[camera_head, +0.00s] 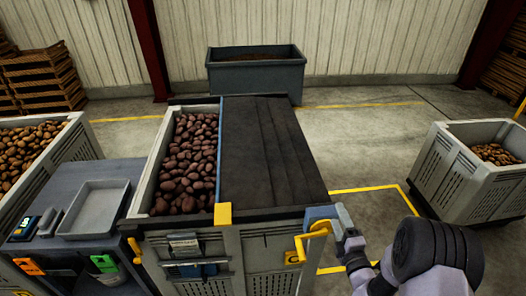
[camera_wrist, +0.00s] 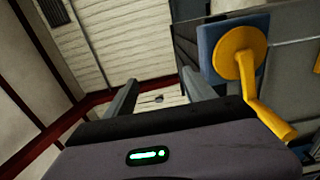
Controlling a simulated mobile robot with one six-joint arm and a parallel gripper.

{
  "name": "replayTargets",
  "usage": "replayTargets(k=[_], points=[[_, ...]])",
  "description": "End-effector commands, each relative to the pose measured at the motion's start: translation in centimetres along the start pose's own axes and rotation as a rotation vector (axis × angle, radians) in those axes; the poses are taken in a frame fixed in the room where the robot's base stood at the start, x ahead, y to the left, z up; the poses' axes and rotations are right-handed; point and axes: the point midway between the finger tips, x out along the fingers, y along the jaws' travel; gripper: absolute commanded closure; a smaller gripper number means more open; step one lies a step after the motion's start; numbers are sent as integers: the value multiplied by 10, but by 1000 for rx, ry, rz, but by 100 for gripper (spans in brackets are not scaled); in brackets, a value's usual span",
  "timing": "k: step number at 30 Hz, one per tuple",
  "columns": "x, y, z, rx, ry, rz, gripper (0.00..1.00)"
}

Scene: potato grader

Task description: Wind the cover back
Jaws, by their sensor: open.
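The black cover (camera_head: 268,150) lies over the right part of a grey crate (camera_head: 143,180); dark red potatoes (camera_head: 188,160) show in the uncovered left part. A yellow crank (camera_head: 318,228) sits on a blue housing at the crate's front right corner, its arm bent down to the left. In the wrist view the yellow crank (camera_wrist: 240,55) and its blue housing (camera_wrist: 208,42) are at the upper right, to the right of the fingers. My gripper (camera_head: 344,217) is just right of the crank. In the wrist view my gripper (camera_wrist: 157,90) is open, with nothing between its fingers.
A dark bench (camera_head: 50,185) with a grey tray (camera_head: 95,210) stands left of the crate. Other potato crates stand at far left, at right (camera_head: 445,165) and behind (camera_head: 255,78). Concrete floor with yellow lines is clear right of the covered crate.

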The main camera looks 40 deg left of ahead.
Motion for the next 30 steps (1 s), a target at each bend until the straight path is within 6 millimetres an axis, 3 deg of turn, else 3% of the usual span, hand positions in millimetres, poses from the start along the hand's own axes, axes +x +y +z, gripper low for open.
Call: replayTargets(k=[5, 18, 26, 30], points=[[-4, 0, 0, 1, -1, 0, 36], [-77, -2, 1, 1, -2, -1, 36], [-99, -2, 0, 0, -1, -1, 36], [-128, -4, 2, 1, -4, -1, 36]])
